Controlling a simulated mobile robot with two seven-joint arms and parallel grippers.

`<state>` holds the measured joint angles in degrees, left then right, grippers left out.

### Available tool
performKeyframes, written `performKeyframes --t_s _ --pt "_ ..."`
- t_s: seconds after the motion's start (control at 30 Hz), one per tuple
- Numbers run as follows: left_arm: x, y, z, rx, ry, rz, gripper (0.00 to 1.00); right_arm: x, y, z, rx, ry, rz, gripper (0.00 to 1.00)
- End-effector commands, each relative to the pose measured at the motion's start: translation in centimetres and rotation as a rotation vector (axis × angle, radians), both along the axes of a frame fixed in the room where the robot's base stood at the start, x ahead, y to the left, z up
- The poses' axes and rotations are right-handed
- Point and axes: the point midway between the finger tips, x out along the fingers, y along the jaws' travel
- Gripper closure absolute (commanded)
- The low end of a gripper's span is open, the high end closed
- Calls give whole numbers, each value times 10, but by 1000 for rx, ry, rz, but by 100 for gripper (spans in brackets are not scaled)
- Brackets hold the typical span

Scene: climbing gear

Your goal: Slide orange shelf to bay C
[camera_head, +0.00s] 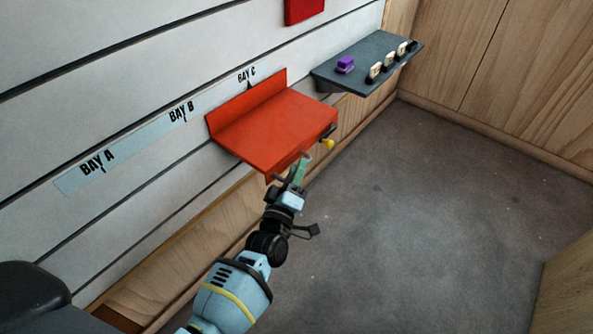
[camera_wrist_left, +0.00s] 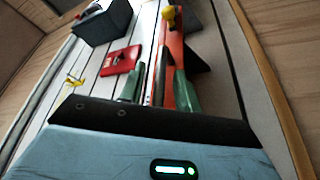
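The orange shelf (camera_head: 270,130) hangs on the slatted wall, its raised back edge below the BAY C label (camera_head: 247,75) and its black mark. A yellow knob (camera_head: 328,143) sits at its front right corner. My left gripper (camera_head: 300,170) is at the shelf's front edge, by a dark bar there. In the left wrist view the shelf (camera_wrist_left: 177,50) appears nearly edge-on, with the knob (camera_wrist_left: 169,17) beyond. The green fingers (camera_wrist_left: 158,92) stand apart, with a thin grey bar between them; contact with it is unclear. My right gripper is not in view.
A grey shelf (camera_head: 365,62) with a purple item (camera_head: 345,64) and several small pale items is to the right. A red object (camera_head: 303,8) is above. Labels BAY B (camera_head: 181,112) and BAY A (camera_head: 97,162) run left. The floor (camera_head: 420,210) is clear.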

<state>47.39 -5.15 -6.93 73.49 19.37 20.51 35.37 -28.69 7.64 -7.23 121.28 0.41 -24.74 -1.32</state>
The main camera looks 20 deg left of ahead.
Motion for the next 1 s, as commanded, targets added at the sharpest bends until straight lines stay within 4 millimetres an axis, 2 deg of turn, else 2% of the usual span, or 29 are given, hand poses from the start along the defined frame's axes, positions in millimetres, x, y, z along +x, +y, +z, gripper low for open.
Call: performKeyframes --t_s 0.3,0.5,0.67,1.0 --pt "-45 0 -9 0 2 -1 67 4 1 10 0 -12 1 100" --pt "-67 0 -14 1 0 0 67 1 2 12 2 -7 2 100" --pt "-74 0 -15 0 0 0 67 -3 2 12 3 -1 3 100" --pt "-74 0 -16 0 0 0 67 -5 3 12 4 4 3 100"
